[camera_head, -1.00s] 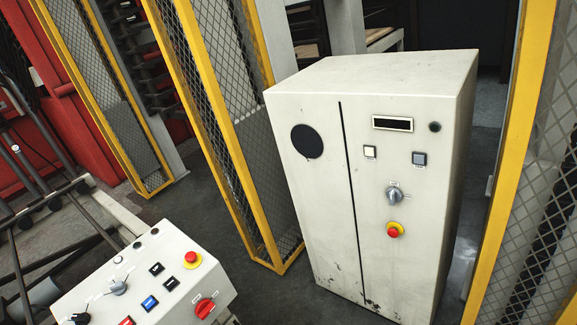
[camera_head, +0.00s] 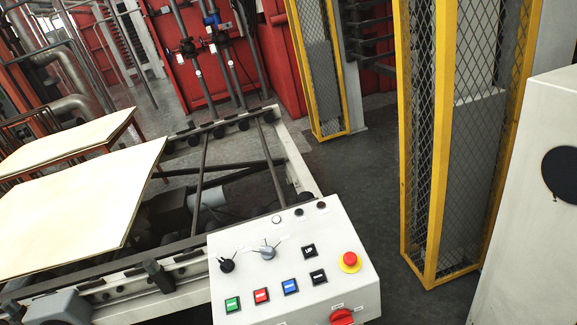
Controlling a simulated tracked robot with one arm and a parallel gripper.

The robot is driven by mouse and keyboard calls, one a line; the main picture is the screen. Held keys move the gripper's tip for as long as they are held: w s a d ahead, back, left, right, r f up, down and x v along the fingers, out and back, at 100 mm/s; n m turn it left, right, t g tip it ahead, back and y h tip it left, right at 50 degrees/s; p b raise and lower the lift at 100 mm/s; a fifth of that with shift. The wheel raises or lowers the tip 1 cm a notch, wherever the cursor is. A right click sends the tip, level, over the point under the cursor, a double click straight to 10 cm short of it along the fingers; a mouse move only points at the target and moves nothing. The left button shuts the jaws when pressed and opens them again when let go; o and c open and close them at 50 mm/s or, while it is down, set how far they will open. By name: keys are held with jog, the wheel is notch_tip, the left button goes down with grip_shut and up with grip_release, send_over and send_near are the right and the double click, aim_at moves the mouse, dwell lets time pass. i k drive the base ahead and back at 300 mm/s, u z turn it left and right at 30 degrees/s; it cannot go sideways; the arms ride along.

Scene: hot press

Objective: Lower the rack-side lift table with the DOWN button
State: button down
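The white control panel (camera_head: 335,225) stands at the bottom centre, tilted in the picture. A black button labelled UP (camera_head: 309,251) is on its right half. A second black button (camera_head: 318,276) is just below it; its label is too small to read surely. Green (camera_head: 232,304), red (camera_head: 261,296) and blue (camera_head: 290,287) buttons run along the lower left. Behind the panel is a low metal frame with rails (camera_head: 203,170). A pale board (camera_head: 80,215) is at its left; I cannot tell which part is the rack-side lift table. My gripper is not in view.
The panel also carries a red emergency stop (camera_head: 349,262), a red rotary switch (camera_head: 342,317) and two selector knobs. Yellow mesh guards (camera_head: 437,150) stand behind on the right. A white cabinet (camera_head: 530,210) fills the right edge. Dark floor (camera_head: 380,190) lies open between panel and guards.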

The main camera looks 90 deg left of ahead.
aim_at(319, 276)
jog(key=u, duration=0.6)
jog(key=i, duration=0.1)
jog(key=u, duration=1.4)
jog(key=k, duration=0.85)
jog(key=u, duration=0.05)
